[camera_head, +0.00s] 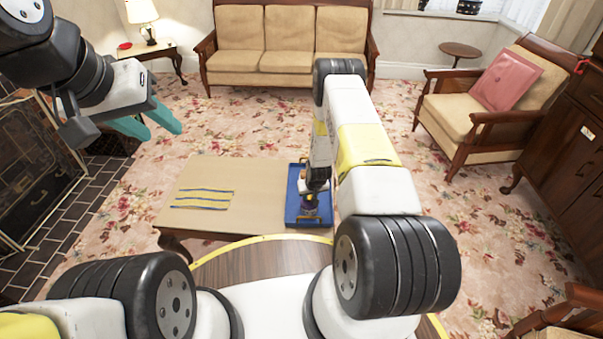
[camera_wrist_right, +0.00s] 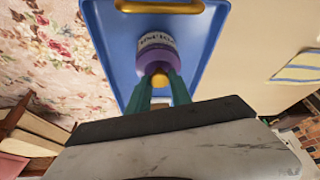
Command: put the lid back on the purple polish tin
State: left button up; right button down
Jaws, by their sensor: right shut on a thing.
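The purple tin (camera_head: 310,202) is in the blue tray (camera_head: 293,208) at the right end of the low table. In the right wrist view the tin (camera_wrist_right: 158,57) has a pale label band and a purple end facing me. A round gold piece (camera_wrist_right: 160,80) shows between the teal fingers of my right gripper (camera_wrist_right: 159,87), which is shut on it. It looks like the lid's knob; I cannot tell whether the lid touches the tin. My left gripper (camera_head: 163,133) is open and empty, raised at upper left, away from the table.
The tray has a gold handle (camera_wrist_right: 160,6) and a raised rim. Striped cloth (camera_head: 203,198) lies on the table (camera_head: 262,180), otherwise clear to the left of the tray. A sofa (camera_head: 288,45) and an armchair (camera_head: 490,100) stand beyond. A fireplace (camera_head: 30,165) is at left.

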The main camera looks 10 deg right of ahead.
dwell(0.4)
jog(key=c, duration=1.1)
grip_release()
jog(key=shift+o, duration=0.3)
jog(key=o, duration=0.4)
jog(key=shift+o, duration=0.2)
jog(key=shift+r, duration=3.5)
